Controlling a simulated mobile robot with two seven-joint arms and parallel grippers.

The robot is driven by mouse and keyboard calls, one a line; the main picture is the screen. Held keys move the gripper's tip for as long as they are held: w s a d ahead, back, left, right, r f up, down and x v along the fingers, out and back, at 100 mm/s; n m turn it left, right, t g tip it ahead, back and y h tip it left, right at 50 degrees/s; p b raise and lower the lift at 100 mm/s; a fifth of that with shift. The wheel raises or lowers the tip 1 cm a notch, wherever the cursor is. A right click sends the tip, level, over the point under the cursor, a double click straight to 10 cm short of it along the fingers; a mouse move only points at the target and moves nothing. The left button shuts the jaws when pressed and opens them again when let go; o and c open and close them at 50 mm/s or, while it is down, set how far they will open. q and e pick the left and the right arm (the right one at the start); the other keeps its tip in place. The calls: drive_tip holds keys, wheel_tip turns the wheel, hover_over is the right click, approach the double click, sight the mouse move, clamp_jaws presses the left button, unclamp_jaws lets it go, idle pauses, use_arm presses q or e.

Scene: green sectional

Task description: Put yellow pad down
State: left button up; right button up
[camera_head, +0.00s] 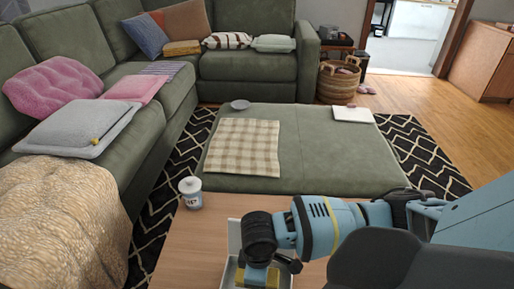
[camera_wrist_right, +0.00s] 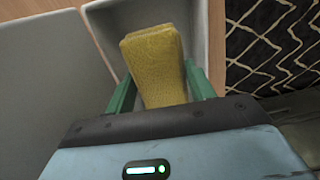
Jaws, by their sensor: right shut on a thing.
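The yellow pad (camera_wrist_right: 155,65) is a small, thick, textured yellow block between the two green fingers of my right gripper (camera_wrist_right: 160,88) in the right wrist view. The gripper is shut on it. In the head view the pad (camera_head: 270,277) shows only partly, under my right wrist near the bottom edge. A pale shallow tray (camera_wrist_right: 205,45) lies beneath or beside the pad; the tray (camera_head: 233,240) also shows in the head view on the wooden table. I cannot tell whether the pad touches the tray. My left gripper is not in view.
A white labelled jar (camera_head: 191,193) stands on the wooden table (camera_head: 185,245) left of the tray. Beyond is a green ottoman (camera_head: 300,150) with a checked cloth (camera_head: 243,147). A green sofa (camera_head: 165,108) with cushions runs along the left and back.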

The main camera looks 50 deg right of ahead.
wheel_tip(320, 180, down, 5)
drive_tip(key=shift+r+b, duration=0.1)
drive_tip(key=shift+b, duration=1)
drive_tip(key=shift+f, duration=0.2)
drive_tip(key=o, duration=0.7)
drive_tip(key=shift+c, duration=0.2)
drive_tip(key=shift+r, duration=0.15)
wheel_tip(320, 180, up, 12)
drive_tip(key=p, duration=0.5)
